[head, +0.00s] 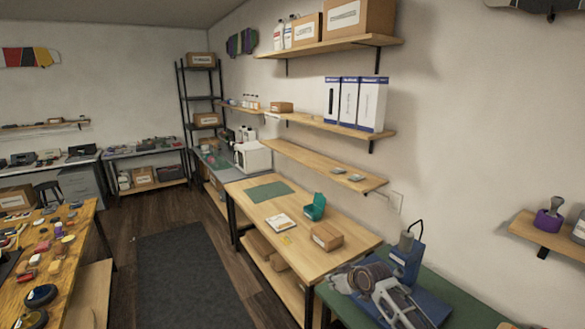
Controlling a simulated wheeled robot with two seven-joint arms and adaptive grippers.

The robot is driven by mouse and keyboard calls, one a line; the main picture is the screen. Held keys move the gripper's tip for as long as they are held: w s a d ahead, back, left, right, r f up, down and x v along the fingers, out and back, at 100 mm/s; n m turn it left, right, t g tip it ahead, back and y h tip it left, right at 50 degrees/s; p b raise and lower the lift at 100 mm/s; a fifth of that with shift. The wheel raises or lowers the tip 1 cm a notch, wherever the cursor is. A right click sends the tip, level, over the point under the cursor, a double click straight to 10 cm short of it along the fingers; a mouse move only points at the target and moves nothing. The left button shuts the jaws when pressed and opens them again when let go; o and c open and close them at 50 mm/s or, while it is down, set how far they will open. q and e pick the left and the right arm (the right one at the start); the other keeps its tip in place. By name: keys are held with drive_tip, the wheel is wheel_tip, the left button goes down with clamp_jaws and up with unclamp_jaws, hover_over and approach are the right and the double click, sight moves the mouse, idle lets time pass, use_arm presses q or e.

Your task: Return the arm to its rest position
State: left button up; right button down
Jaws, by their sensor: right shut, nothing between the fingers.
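My right gripper (386,293) shows at the bottom right as a pale grey linked shape. It is shut and empty, over the blue base of a bench machine with a round brown drum (370,276). I cannot tell whether it touches the machine. The rest of my right arm is mostly out of frame. My left gripper is not in view.
A green-topped bench (452,309) carries the machine and a blue upright tool (407,255). Beyond it, a wooden workbench (298,260) holds a teal open case (315,207) and a cardboard box (327,236). A cluttered table (76,250) stands left. The dark floor mat (188,279) is clear.

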drive_tip(key=s+d+f+m+g+h+b, duration=0.1)
drive_tip(key=s+d+f, duration=0.2)
drive_tip(key=s+f, duration=0.75)
drive_tip(key=s+d+f+m+g+h+b, duration=0.15)
drive_tip(key=s+d+f, duration=0.3)
drive_tip(key=f, duration=1.15)
drive_tip(key=s+d+f+m+h, duration=0.1)
drive_tip(key=s+d+f, duration=0.2)
drive_tip(key=s+f, duration=0.75)
drive_tip(key=s+f+g, duration=0.1)
drive_tip(key=s+f, duration=0.6)
drive_tip(key=s, duration=0.6)
drive_tip(key=s+d+f+g+h+b, duration=0.1)
drive_tip(key=s+f, duration=0.6)
drive_tip(key=s, duration=0.6)
drive_tip(key=s+f+g, duration=0.2)
drive_tip(key=s+f, duration=0.5)
drive_tip(key=s, duration=0.6)
drive_tip(key=shift+s+d+f+m+b, duration=0.25)
drive_tip(key=shift+s+f+m+b, duration=0.05)
drive_tip(key=shift+m, duration=0.15)
